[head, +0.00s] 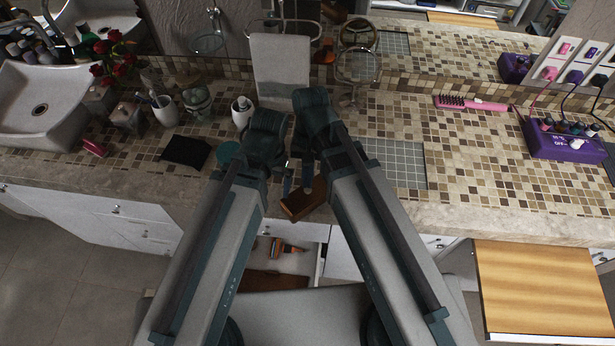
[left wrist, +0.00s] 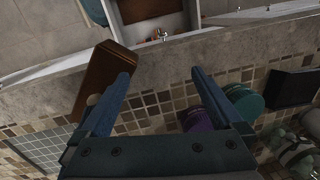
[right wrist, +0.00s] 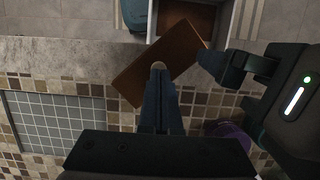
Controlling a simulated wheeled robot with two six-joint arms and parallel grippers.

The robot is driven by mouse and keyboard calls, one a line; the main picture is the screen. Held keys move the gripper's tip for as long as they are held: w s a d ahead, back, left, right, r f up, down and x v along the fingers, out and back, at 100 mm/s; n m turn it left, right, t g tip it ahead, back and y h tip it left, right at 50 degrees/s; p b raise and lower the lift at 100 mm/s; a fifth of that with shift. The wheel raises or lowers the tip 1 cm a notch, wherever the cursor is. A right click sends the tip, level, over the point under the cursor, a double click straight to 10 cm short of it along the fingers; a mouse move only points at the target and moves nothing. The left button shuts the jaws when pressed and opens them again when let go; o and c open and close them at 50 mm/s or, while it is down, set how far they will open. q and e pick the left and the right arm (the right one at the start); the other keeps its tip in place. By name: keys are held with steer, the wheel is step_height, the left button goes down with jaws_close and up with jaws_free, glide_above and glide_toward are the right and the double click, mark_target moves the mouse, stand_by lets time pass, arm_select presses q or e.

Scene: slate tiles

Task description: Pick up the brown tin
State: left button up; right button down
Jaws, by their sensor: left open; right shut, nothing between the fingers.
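The brown tin (head: 304,201) is a box with a flat top, at the counter's front edge just below my grippers in the head view. In the left wrist view the tin (left wrist: 108,75) lies left of and partly behind one finger. In the right wrist view the tin (right wrist: 165,55) lies slanted across the counter edge, beyond my fingertips. My left gripper (left wrist: 160,78) is open, with no tin between its fingers. My right gripper (right wrist: 160,72) is shut and empty, its tips overlapping the tin in view; contact cannot be told. A small pale round spot shows at those tips.
An open drawer (head: 320,262) with items inside is below the counter edge. A purple item (left wrist: 197,120) and a teal round thing (left wrist: 245,102) are beside my left gripper. A black cloth (head: 187,151) lies left.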

steer(key=shift+w, duration=0.25)
steer(key=shift+w+d, duration=0.15)
steer(key=shift+w, duration=0.5)
steer(key=w+p+v, duration=0.2)
steer(key=p+v, duration=0.7)
steer(key=v, duration=0.1)
steer(key=shift+w+d+p, duration=0.2)
steer(key=shift+d+p, duration=0.1)
steer(key=shift+p, duration=0.1)
